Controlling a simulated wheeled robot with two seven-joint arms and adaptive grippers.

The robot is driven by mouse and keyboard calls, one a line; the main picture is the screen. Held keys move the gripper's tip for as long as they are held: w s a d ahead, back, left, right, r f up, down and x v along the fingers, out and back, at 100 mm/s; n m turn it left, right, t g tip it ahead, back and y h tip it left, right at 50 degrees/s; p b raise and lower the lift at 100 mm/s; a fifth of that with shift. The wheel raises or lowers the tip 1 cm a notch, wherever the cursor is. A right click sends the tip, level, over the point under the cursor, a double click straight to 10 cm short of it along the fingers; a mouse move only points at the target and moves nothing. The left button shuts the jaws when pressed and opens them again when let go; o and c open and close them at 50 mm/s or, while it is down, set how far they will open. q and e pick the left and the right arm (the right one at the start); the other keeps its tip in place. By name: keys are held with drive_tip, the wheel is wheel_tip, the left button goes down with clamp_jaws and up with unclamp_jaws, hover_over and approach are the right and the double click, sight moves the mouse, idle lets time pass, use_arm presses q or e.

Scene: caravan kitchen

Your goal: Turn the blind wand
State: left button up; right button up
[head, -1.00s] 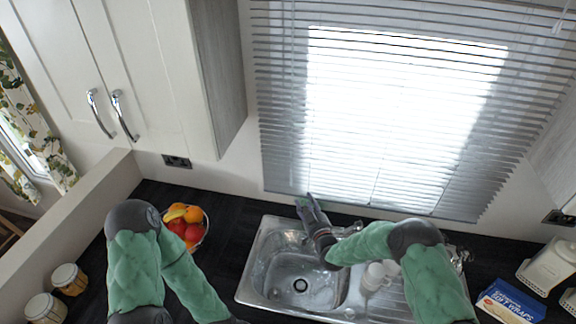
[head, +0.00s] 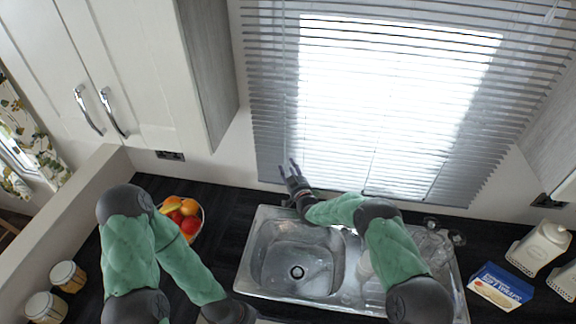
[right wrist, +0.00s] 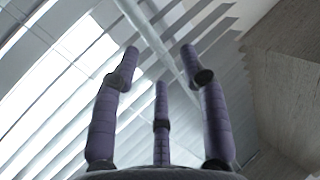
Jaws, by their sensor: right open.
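The window blind (head: 262,110) hangs over the bright window, its slats lowered nearly to the counter. The blind wand (head: 284,120) is a thin, pale upright rod near the blind's left side. My right gripper (head: 289,167) is open at the blind's lower left, its fingers pointing up by the wand's lower part. In the right wrist view, the three purple-grey fingers of this gripper (right wrist: 158,65) are spread. A pale rod, which looks like the wand (right wrist: 172,50), runs behind and between them; I cannot tell if they touch.
A steel sink (head: 262,222) lies below the blind, under my right arm. A fruit bowl (head: 202,222) stands left of it. A blue box (head: 500,286) and white canisters (head: 543,243) stand at right. A wall cabinet (head: 135,70) hangs left of the blind.

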drive_tip(key=shift+x, duration=0.75)
clamp_jaws()
